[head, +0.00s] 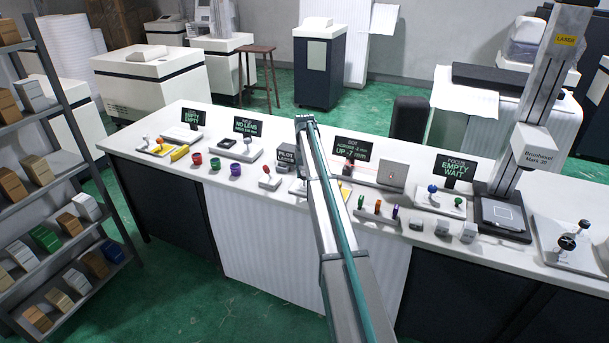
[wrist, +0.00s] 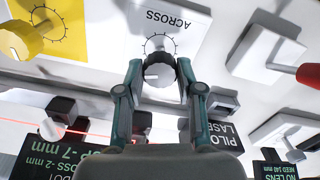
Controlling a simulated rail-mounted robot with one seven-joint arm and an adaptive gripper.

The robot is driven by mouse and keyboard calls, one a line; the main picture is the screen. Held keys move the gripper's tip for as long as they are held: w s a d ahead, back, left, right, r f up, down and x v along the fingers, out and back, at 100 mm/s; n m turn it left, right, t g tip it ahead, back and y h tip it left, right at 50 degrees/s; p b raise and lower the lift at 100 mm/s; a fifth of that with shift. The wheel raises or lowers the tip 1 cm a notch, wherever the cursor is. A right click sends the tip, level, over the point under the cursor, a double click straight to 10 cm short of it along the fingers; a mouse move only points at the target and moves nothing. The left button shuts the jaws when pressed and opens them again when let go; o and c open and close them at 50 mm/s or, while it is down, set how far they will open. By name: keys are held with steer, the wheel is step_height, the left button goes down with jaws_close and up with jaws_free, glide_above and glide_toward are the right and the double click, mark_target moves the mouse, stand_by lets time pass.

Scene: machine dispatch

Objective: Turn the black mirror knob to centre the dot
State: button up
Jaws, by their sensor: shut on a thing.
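The black mirror knob (wrist: 160,72) stands on a white plate marked ACROSS (wrist: 170,25), with a dial ring of ticks at its base. In the wrist view my gripper (wrist: 158,68) has one finger on each side of it and is shut on it. A yellow knob (wrist: 25,40) with its own dial sits to the left in that view. The DOT sign (head: 352,150) reads across -2 mm, up -7 mm; part of it also shows in the wrist view (wrist: 75,158). In the head view my arm hides the gripper and the black knob.
A thin red laser line (wrist: 60,124) runs behind the knobs. A red-handled switch (wrist: 308,74) is at the right of the wrist view.

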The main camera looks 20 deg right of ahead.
mark_target(304, 174)
steer(key=shift+m, duration=0.6)
steer(key=o, duration=1.2)
steer(key=shift+c, duration=0.2)
steer(key=shift+r, duration=0.1)
step_height(304, 174, up, 12)
